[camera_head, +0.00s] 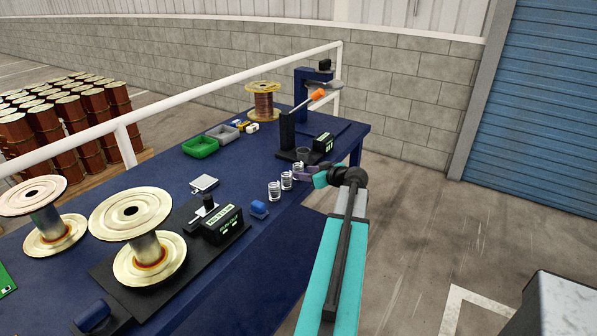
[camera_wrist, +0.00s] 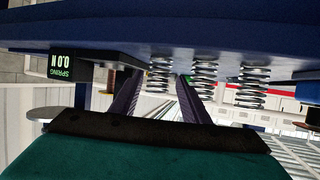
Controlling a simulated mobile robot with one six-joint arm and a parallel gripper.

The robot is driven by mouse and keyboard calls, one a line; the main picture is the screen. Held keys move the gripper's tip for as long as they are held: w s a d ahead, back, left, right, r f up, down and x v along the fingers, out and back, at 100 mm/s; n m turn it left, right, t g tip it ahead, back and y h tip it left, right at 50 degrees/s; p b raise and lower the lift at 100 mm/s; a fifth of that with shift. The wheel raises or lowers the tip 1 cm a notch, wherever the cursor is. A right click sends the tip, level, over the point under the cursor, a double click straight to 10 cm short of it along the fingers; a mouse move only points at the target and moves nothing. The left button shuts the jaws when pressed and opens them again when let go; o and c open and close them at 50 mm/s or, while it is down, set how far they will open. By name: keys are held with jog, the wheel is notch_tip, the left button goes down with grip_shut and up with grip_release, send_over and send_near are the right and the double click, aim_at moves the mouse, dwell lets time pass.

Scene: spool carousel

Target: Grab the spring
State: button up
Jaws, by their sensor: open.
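Three silvery coil springs stand upright in a row near the edge of the blue table. In the head view they are the near spring (camera_head: 274,190), the middle spring (camera_head: 286,180) and the far spring (camera_head: 298,168). My gripper (camera_head: 303,173) is open at the far end of the row, its purple fingers by the far spring and partly hiding it. The wrist view is upside down. There the spring closest to the readout (camera_wrist: 160,74) appears between my two open fingertips, and the other two (camera_wrist: 204,80) (camera_wrist: 252,87) are outside them. I cannot tell whether the fingers touch it.
A black lever press with a green readout (camera_head: 323,142) stands just behind the far spring; its "SPRING 0.0 N" display (camera_wrist: 61,67) shows in the wrist view. Large spools (camera_head: 136,211) stand at left. The blue table (camera_head: 235,170) has free room behind the springs.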

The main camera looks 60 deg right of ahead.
aim_at(302, 170)
jog(key=p+x, duration=0.2)
jog(key=x, duration=0.1)
jog(key=shift+w+d+r, duration=0.25)
jog(key=shift+r, duration=0.05)
jog(key=shift+w+f, duration=0.35)
jog(key=shift+w, duration=0.15)
jog(key=c, duration=0.8)
jog(key=shift+r, duration=0.1)
jog(key=shift+r+b, duration=0.9)
jog(key=shift+r, duration=0.75)
jog(key=s+b, duration=0.1)
jog(key=s, duration=0.4)
jog(key=s+r+b, duration=0.1)
jog(key=s+b, duration=0.1)
jog(key=s, duration=0.3)
jog(key=s+b, duration=0.1)
jog(key=s, duration=0.5)
jog(key=shift+a+r+b, duration=0.3)
